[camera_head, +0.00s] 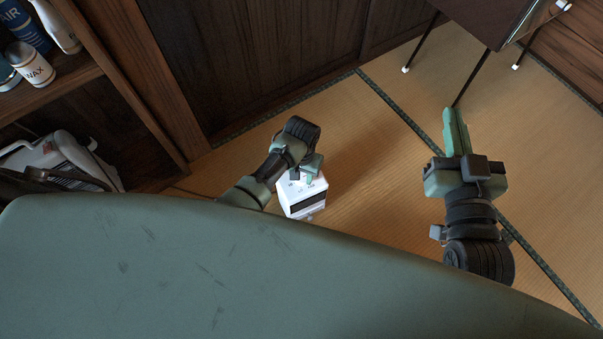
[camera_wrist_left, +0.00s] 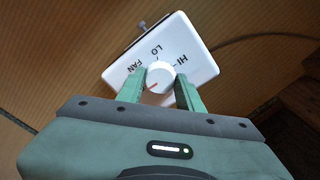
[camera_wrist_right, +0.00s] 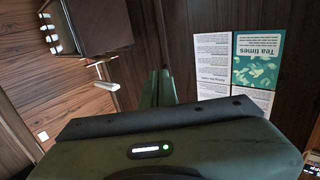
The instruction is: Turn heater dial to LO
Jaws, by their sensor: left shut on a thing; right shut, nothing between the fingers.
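The white heater (camera_head: 302,199) stands on the tatami below my left gripper (camera_head: 311,168) in the head view. In the left wrist view its top panel (camera_wrist_left: 205,70) carries the printed words FAN, LO and HI around a round white dial (camera_wrist_left: 162,74). The dial's red mark is at its lower left, on the side away from LO and below FAN. My left gripper (camera_wrist_left: 160,80) has one finger on each side of the dial and is shut on it. My right gripper (camera_head: 455,115) is shut and empty, well to the right of the heater; its closed fingers (camera_wrist_right: 158,85) also show in the right wrist view.
Wooden shelves with bottles (camera_head: 38,65) stand at the left, with a white appliance (camera_head: 60,155) on the lower level. A dark thin-legged table (camera_head: 485,20) is at the upper right. A cord (camera_wrist_left: 255,37) runs from behind the heater. Tatami between the grippers is clear.

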